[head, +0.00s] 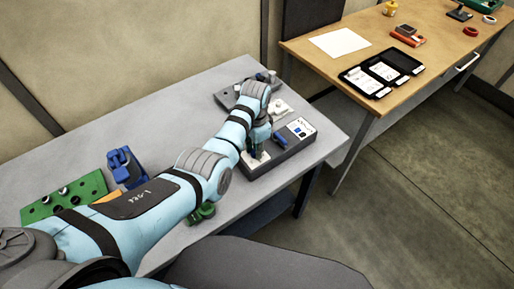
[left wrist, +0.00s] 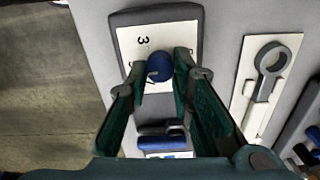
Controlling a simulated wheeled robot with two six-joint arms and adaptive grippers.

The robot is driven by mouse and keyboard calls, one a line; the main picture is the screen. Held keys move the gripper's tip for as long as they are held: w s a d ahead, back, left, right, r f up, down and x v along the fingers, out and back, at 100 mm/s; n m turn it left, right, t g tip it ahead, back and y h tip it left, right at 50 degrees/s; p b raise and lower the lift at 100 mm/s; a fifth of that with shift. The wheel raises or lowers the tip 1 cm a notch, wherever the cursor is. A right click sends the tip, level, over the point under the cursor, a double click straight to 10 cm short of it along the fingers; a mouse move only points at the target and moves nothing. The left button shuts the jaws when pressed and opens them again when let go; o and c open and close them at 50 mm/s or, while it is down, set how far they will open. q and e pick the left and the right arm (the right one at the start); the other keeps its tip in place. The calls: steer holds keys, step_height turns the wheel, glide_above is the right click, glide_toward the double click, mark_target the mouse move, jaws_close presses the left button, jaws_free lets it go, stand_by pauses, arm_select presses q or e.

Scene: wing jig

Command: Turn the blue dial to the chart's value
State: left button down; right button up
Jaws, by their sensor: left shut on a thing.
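The blue dial (left wrist: 159,67) sits on a white plate (left wrist: 146,43) with a printed 3, at one end of a dark grey box (left wrist: 190,14). My left gripper (left wrist: 159,70) has its green fingers on either side of the dial, shut on it. In the head view my left gripper (head: 259,146) is over the near-left end of the box (head: 283,158) and hides the dial. A white card with blue marks (head: 300,127) lies on the box's far end; its writing is too small to read. My right gripper is not in view.
A blue bar (head: 281,139) lies across the box's middle. A grey ring-ended tool (left wrist: 264,75) rests on a white plate beside the box. A green block (head: 65,198) and blue clamp (head: 125,168) stand left on the grey table. A wooden desk (head: 330,70) stands behind right.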

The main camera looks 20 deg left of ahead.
arm_select(q)
steer(key=shift+s+a+f, duration=0.15)
steer(key=shift+s, duration=0.1)
steer(key=shift+n+p, duration=0.4)
steer(key=shift+n, duration=0.8)
steer(key=n, duration=0.3)
steer(key=shift+f+n, duration=0.15)
steer(key=shift+n, duration=0.15)
steer(key=n, duration=0.5)
steer(key=shift+n, duration=0.3)
steer(key=c, duration=1.4)
jaws_free()
steer(key=shift+r, duration=0.2)
steer(key=shift+w, duration=0.1)
